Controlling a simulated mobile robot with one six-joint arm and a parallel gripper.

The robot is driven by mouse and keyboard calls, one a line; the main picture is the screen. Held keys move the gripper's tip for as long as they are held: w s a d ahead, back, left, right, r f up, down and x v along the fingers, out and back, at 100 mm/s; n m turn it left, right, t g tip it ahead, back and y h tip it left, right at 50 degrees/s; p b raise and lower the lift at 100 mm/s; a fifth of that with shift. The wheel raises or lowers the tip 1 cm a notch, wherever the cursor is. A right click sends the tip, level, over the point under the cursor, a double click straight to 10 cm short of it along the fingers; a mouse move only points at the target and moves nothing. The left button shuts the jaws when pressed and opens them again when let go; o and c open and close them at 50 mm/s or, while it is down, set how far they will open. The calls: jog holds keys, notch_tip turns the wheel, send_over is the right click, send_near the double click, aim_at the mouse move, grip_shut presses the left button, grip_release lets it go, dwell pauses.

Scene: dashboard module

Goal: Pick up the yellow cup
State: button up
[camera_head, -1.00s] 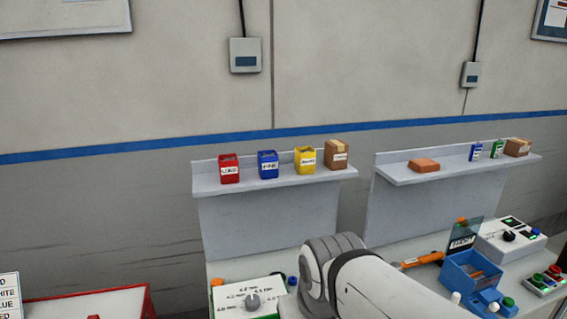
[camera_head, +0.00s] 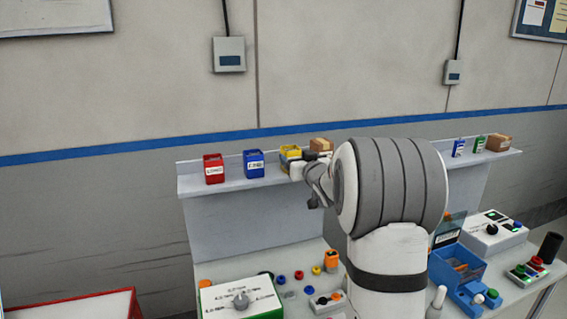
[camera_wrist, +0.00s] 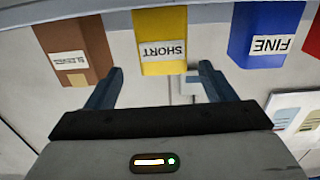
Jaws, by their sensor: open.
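The yellow cup (camera_head: 287,152) stands on the left wall shelf, between the blue cup and a cardboard box. In the wrist view the yellow cup (camera_wrist: 161,22) appears upside down, with a label reading SHORT. My gripper (camera_wrist: 161,70) is open and empty. Its two fingers point at the yellow cup, one on each side of its width, with the tips near the cup's lower edge in the picture. I cannot tell how far the tips are from the cup. In the head view my arm's wrist hides part of the cup's right side and the fingers are hard to make out.
The blue cup (camera_head: 253,164) and red cup (camera_head: 214,169) stand left of the yellow one on the shelf (camera_head: 222,189). The cardboard box (camera_wrist: 72,45) is close on its other side. The bench below holds a dial panel (camera_head: 240,299), buttons and a blue bin (camera_head: 462,271).

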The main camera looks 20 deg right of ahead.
aim_at(288, 148)
jog(key=w+p, duration=0.1)
jog(key=w, duration=0.2)
jog(key=shift+w+r, duration=0.1)
jog(key=shift+w, duration=0.05)
jog(key=shift+w+a+p, duration=0.2)
jog(key=shift+w+p, duration=1.2)
jog(key=shift+w, duration=0.95)
jog(key=c, duration=1.2)
jog(key=shift+o, duration=0.2)
